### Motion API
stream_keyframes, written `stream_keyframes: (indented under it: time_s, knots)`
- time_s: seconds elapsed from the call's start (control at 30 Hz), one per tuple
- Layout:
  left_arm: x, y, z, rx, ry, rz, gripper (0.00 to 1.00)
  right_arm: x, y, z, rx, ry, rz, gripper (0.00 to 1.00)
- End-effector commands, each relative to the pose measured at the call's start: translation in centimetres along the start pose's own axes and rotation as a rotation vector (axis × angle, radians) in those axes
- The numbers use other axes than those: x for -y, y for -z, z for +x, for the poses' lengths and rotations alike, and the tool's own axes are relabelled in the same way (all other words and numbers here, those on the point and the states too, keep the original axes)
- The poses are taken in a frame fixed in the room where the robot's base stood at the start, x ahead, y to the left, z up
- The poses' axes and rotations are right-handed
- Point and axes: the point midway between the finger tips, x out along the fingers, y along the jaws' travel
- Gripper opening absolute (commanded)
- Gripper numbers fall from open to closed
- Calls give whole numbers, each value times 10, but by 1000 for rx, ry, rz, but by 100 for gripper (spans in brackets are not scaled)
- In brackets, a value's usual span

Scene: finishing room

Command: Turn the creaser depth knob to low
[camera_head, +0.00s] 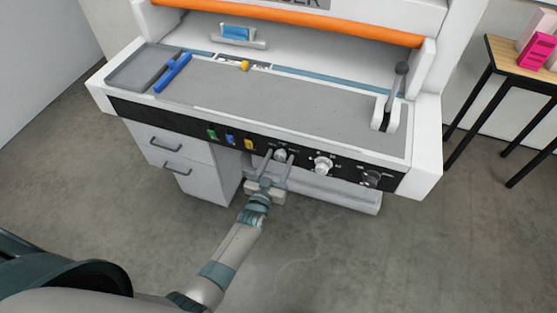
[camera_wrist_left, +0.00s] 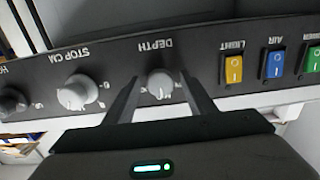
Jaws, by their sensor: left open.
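The creaser (camera_head: 260,110) is a white machine with a grey top and a black front panel. Its depth knob (camera_wrist_left: 160,82) is small and light grey, under the upside-down word DEPTH in the left wrist view; it also shows in the head view (camera_head: 280,154). My left gripper (camera_wrist_left: 160,88) is open, with one finger on each side of the depth knob. It also shows at the panel in the head view (camera_head: 276,160). I cannot tell whether the fingers touch the knob. My right gripper is not in view.
A larger stop knob (camera_head: 322,165) and a dark knob (camera_head: 372,178) sit right of the depth knob in the head view. Green, blue and yellow switches (camera_head: 249,144) sit left. A lever (camera_head: 395,95) stands at the right end. A wooden table (camera_head: 505,65) stands beyond.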

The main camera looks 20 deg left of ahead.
Motion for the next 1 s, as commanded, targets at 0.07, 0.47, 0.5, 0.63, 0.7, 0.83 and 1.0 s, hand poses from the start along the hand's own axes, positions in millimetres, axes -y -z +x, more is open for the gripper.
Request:
stream_keyframes:
  time_s: [0.07,0.47,0.5,0.63,0.7,0.83,1.0]
  knots:
    - [0,0,0,0,0,0,50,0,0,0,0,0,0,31]
    - [0,0,0,0,0,-4,10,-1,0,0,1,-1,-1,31]
    - [0,0,0,0,0,-8,10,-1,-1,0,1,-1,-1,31]
    - [0,0,0,0,0,-33,10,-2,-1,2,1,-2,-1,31]
    - [0,-1,0,0,0,-54,10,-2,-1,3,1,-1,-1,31]
    - [0,-1,0,1,-1,-113,10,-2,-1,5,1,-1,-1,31]
    - [-1,-2,-1,0,-1,-227,10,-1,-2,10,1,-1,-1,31]
